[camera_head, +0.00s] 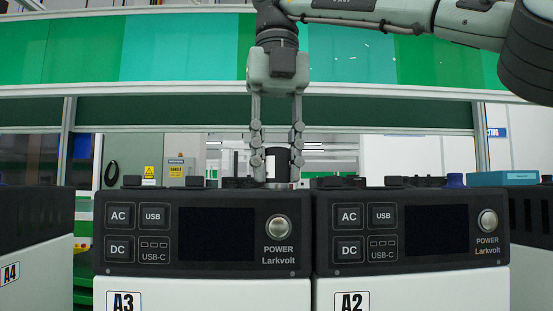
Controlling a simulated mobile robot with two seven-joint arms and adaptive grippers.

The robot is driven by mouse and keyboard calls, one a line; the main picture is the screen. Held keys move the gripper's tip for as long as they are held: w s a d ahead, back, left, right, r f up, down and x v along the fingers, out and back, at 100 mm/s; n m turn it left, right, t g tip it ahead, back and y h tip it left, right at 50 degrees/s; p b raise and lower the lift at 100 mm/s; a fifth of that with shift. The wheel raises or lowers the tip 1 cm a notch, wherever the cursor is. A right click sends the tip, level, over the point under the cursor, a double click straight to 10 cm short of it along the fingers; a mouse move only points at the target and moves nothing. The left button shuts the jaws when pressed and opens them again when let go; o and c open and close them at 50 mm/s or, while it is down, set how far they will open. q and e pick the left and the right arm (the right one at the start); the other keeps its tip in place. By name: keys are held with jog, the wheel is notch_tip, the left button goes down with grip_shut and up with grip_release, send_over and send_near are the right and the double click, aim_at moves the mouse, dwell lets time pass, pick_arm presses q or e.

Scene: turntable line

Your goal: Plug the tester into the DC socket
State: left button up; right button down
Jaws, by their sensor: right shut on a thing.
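My right gripper (277,165) points straight down from above and is shut on a dark cylindrical tester (282,162). The tester stands upright between the fingers, behind the top front edge of unit A3 (202,228), near its right end. Its lower end is hidden or too small to make out, so I cannot tell whether it touches a socket. The DC socket itself cannot be made out; A3 has a front button marked DC (118,247). My left gripper is not in view.
Unit A2 (411,228) stands close beside A3 on the right, with a blue knob (454,180) and a teal box (502,178) behind its top edge. Unit A4 (32,230) is at far left. Metal frames and green panels stand behind.

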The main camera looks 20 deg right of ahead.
jog(key=c, duration=1.1)
grip_release()
